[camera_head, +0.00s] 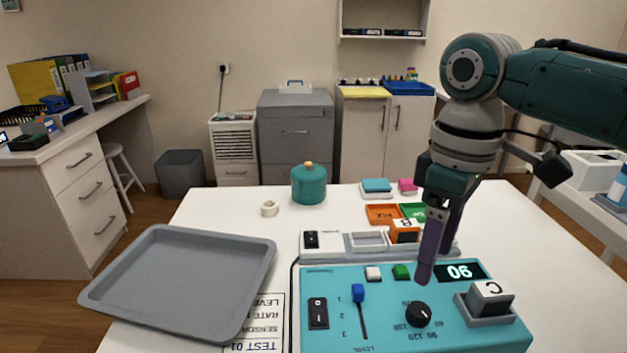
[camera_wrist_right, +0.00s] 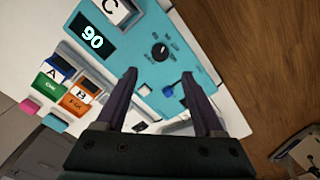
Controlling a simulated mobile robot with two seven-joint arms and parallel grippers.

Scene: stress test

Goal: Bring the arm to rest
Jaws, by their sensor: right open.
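My right gripper (camera_head: 437,258) hangs fingers down above the teal control panel (camera_head: 285,322), apart from anything graspable. It is open and empty. In the right wrist view its two fingers (camera_wrist_right: 158,75) stand apart, with the panel's black knob (camera_wrist_right: 160,52) and blue lever (camera_wrist_right: 168,91) beyond them. The knob also shows in the head view (camera_head: 418,315) just below the longer fingertip. The display (camera_wrist_right: 92,38) reads 90. My left gripper is out of view.
A grey tray (camera_head: 180,285) lies left on the white table. A teal pot (camera_head: 308,185) and a white ring (camera_head: 269,208) stand behind. Block B (camera_head: 405,231) is close behind the right gripper; block A (camera_wrist_right: 57,72) shows in the wrist view.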

